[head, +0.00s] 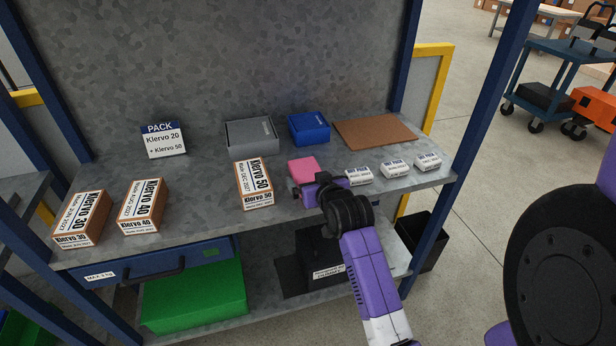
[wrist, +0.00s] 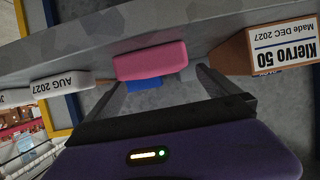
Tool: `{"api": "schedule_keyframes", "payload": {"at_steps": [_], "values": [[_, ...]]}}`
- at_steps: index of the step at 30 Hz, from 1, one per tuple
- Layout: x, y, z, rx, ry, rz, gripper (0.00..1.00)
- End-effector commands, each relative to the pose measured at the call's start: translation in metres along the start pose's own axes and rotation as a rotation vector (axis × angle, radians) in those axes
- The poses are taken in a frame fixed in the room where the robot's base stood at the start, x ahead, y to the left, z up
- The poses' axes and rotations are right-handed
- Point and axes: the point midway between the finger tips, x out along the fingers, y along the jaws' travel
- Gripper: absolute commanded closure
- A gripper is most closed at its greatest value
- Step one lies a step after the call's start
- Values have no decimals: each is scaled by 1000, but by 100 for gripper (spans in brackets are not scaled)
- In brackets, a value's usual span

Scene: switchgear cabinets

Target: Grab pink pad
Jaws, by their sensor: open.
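The pink pad (head: 304,168) lies flat on the grey shelf near its front edge, between the Klervo 50 box and the small white dry packs. In the wrist view, the pink pad (wrist: 151,61) shows just ahead of my gripper, roughly between its two fingers. My gripper (head: 312,184) is at the shelf's front edge beside the pad in the head view. In the wrist view my gripper (wrist: 160,82) is open, and its fingers reach toward the pad with a gap around it. I cannot tell whether a finger touches the pad.
A Klervo 50 box (head: 254,184) stands left of the pad, close to one finger in the wrist view. White dry packs (head: 359,176) lie to the right. A grey box (head: 251,136), a blue box (head: 309,128) and a brown board (head: 374,132) lie behind.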

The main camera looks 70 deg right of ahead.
Motion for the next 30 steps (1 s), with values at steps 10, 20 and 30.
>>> {"api": "schedule_keyframes", "payload": {"at_steps": [10,20,30], "values": [[44,4,1,-1,2,0,0],[50,3,1,-1,2,-1,0],[50,3,1,-1,2,-1,62]]}}
